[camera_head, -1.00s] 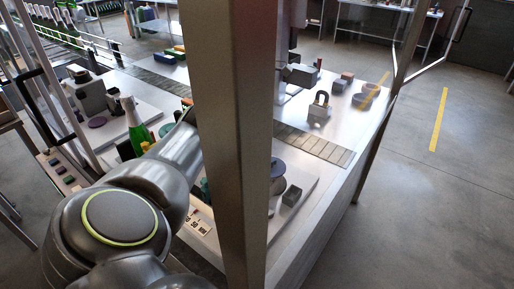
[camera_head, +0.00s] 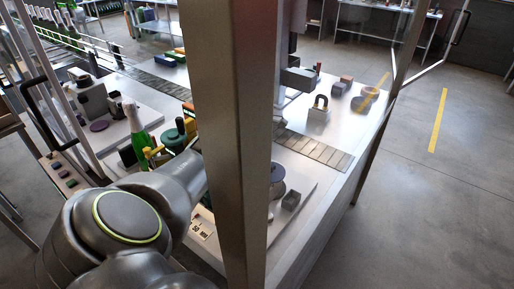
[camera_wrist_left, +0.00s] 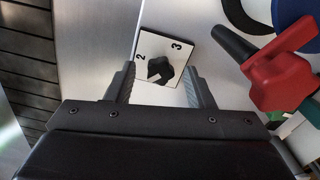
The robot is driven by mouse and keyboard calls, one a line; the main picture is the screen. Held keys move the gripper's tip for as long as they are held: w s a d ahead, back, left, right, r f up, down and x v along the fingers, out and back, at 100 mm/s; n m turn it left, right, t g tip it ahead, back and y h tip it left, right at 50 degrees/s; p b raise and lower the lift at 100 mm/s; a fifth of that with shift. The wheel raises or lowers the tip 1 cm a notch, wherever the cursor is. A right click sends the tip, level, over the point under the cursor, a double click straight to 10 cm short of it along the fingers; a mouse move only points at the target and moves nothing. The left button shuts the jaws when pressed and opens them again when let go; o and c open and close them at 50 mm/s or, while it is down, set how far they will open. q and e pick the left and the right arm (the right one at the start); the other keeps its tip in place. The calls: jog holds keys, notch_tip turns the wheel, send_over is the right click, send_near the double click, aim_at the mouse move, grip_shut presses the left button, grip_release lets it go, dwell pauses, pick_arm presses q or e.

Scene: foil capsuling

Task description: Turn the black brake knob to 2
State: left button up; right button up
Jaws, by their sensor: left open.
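In the left wrist view, the black brake knob (camera_wrist_left: 160,69) sits on a square white plate (camera_wrist_left: 175,48) with a 2 at its left and a 3 at its upper right. I cannot tell exactly where the knob points. My left gripper (camera_wrist_left: 161,77) is open, with one finger on each side of the knob in the picture. I cannot tell whether either finger touches it. In the head view my left arm comes in from the left, and its gripper is hidden. My right gripper is not seen.
A red part with a black handle (camera_wrist_left: 278,75) is close to the right finger in the wrist view. In the head view a metal post (camera_head: 236,150) blocks the middle. A green bottle (camera_head: 139,140) and a green round part (camera_head: 174,138) stand near my arm.

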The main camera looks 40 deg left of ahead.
pick_arm(q)
jog(key=c, duration=1)
jog(key=shift+r, duration=0.1)
jog(key=shift+m+p, duration=0.55)
jog(key=shift+m, duration=0.25)
jog(key=shift+r+m+p, duration=0.1)
jog(key=shift+m+p, duration=0.45)
jog(key=shift+m, duration=0.55)
jog(key=m, duration=0.2)
jog(key=shift+m+p, duration=0.3)
jog(key=shift+w+m, duration=0.1)
jog(key=shift+m, duration=1.3)
